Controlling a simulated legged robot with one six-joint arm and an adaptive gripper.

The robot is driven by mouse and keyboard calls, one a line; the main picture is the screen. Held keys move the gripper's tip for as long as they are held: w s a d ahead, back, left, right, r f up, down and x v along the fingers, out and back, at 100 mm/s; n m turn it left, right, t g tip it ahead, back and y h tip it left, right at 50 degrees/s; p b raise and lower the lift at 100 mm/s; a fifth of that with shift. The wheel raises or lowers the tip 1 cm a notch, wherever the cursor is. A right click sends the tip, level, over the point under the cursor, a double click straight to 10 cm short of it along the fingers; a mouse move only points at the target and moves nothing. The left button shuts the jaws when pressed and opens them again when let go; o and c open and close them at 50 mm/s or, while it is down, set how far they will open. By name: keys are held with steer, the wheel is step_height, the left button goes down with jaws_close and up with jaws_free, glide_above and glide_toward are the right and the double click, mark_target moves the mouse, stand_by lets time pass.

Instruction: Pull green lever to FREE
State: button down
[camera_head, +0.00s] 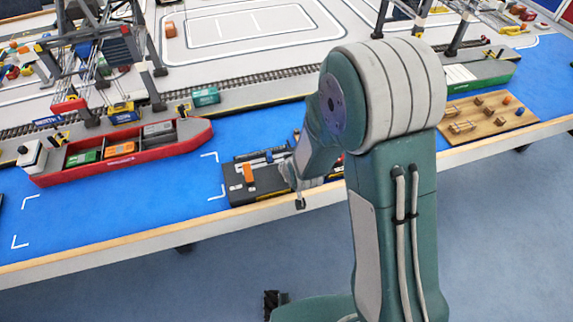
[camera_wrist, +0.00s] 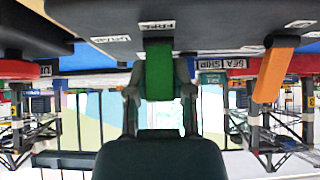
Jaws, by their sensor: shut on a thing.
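The green lever (camera_wrist: 159,72) stands between my gripper's fingers (camera_wrist: 160,95) in the wrist view, which looks upside down. The gripper is shut on it. The FREE label (camera_wrist: 156,25) is on the dark panel (camera_wrist: 205,20) close to the lever's base. An orange lever (camera_wrist: 273,72) stands to the right, near a SEA SHIP label (camera_wrist: 243,50). In the head view the control panel (camera_head: 236,193) lies at the table's front edge, with its orange lever (camera_head: 249,176) visible. My arm hides the green lever there.
A red ship (camera_head: 120,160) with containers lies on the blue surface to the left. A wooden board (camera_head: 490,118) with small pieces and a green vessel (camera_head: 485,76) are at the right. Cranes (camera_head: 105,45) stand behind. A red round part (camera_wrist: 25,35) is at the wrist view's left.

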steer(key=shift+s+d+f+t+y, duration=0.1)
steer(key=shift+s+f+t+y, duration=0.15)
steer(key=shift+t, duration=0.4)
steer(key=shift+s+d+f+t+y, duration=0.15)
steer(key=shift+s+t, duration=0.2)
steer(key=shift+t, duration=0.3)
steer(key=shift+a, duration=0.1)
steer(key=shift+s, duration=0.1)
steer(key=shift+c, duration=2.4)
jaws_free()
steer(key=shift+r, duration=0.1)
steer(key=shift+a, duration=0.1)
steer(key=shift+w+r+t, duration=0.15)
steer(key=shift+w+t, duration=0.05)
steer(key=shift+t, duration=0.1)
steer(key=shift+r, duration=0.25)
step_height(320, 180, up, 9)
steer(key=shift+r, duration=0.1)
